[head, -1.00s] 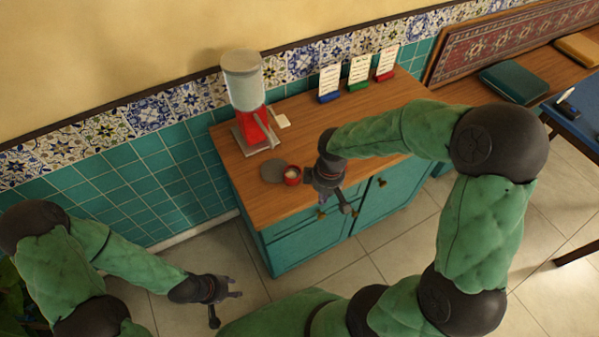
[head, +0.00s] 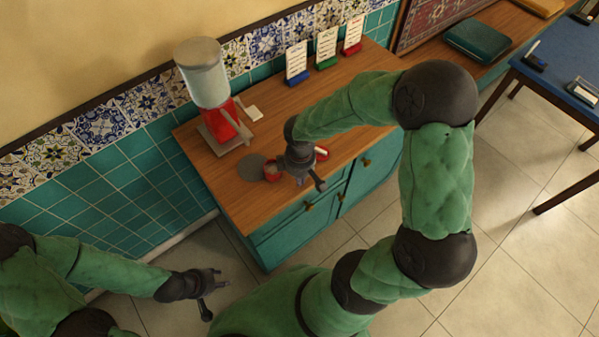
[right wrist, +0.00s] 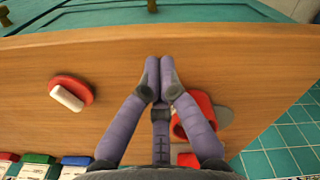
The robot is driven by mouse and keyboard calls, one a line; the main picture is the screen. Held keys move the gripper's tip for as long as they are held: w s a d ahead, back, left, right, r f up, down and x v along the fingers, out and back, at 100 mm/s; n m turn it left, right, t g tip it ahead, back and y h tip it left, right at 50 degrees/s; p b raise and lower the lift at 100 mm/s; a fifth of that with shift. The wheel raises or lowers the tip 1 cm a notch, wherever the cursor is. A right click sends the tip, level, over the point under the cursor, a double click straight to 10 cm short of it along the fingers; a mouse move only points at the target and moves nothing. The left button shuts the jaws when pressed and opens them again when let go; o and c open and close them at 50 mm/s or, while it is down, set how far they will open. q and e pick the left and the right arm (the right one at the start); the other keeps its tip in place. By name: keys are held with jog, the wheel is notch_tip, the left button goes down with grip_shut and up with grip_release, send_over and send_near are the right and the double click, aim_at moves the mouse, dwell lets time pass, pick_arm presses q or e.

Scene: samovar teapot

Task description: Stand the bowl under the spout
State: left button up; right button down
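A small red bowl (head: 271,171) stands on the wooden counter, beside or partly over a flat grey disc (head: 252,173). In the right wrist view the bowl (right wrist: 184,128) is partly hidden behind a finger. A dispenser (head: 205,75) with a pale cylinder and red base stands behind it; I cannot make out its spout clearly. My right gripper (head: 309,181) hangs just right of the bowl, near the counter's front. Its fingertips (right wrist: 160,62) meet with nothing visible between them. My left gripper (head: 211,285) is open and empty, low left of the cabinet.
A red dish with a white piece (right wrist: 70,93) lies on the counter on the other side of my right gripper. Several card stands line the back. A blue table (head: 560,65) is at right. The counter's right part looks clear.

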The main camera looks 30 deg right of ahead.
aim_at(276, 172)
jog(key=w+a, duration=0.1)
jog(key=w+a+f+b, duration=0.1)
jog(key=w, duration=0.1)
jog(key=shift+w+a, duration=0.1)
jog(key=shift+w, duration=0.1)
jog(key=shift+a, duration=0.1)
jog(key=shift+w+a, duration=0.55)
jog(key=shift+w, duration=0.25)
jog(key=shift+w+a, duration=0.5)
jog(key=shift+w, duration=0.25)
jog(key=shift+s+d, duration=0.15)
